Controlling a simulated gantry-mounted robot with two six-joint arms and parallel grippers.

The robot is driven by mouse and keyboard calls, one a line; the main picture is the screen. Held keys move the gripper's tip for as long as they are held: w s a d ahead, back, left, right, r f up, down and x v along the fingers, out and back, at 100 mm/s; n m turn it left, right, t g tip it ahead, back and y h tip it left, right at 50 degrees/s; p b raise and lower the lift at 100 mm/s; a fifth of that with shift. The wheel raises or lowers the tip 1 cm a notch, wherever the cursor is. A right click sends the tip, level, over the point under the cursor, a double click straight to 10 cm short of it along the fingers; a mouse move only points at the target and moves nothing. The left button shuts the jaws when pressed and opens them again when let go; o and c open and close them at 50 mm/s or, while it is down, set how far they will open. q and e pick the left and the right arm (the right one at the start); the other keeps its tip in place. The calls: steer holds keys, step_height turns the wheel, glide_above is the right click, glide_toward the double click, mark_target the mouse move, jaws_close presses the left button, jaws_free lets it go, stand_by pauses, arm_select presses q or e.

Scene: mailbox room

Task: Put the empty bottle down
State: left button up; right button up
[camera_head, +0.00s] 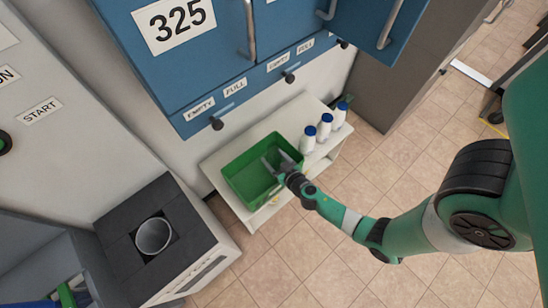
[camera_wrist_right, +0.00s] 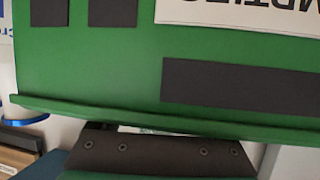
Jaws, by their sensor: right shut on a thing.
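My right gripper (camera_head: 276,161) reaches over the green crate (camera_head: 236,189), its two grey fingers apart and pointing into it. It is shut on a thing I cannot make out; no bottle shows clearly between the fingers. In the right wrist view, the crate wall (camera_wrist_right: 120,70) with black patches and an upside-down white label (camera_wrist_right: 240,15) fills most of the picture, beyond the dark gripper body. Three white bottles with blue caps stand in a row right of the crate: a near one (camera_head: 308,141), a middle one (camera_head: 324,128) and a far one (camera_head: 340,116). My left gripper is out of view.
The crate and bottles stand on a low white table (camera_head: 215,165) against the wall. A blue cabinet (camera_head: 190,60) numbered 325 hangs above and behind. A grey machine (camera_head: 190,235) with a round metal cup (camera_head: 153,236) stands at the lower left. Tiled floor is clear in front.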

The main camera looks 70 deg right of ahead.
steer(key=o, duration=1.5)
steer(key=shift+o, duration=0.2)
steer(key=shift+r+p, duration=0.3)
steer(key=shift+r, duration=0.05)
steer(key=shift+r+p, duration=0.5)
steer(key=shift+r, duration=0.1)
steer(key=v, duration=1.1)
steer(key=shift+s+a+f+p, duration=0.15)
steer(key=shift+s+a+p, duration=0.15)
steer(key=shift+s+a, duration=0.1)
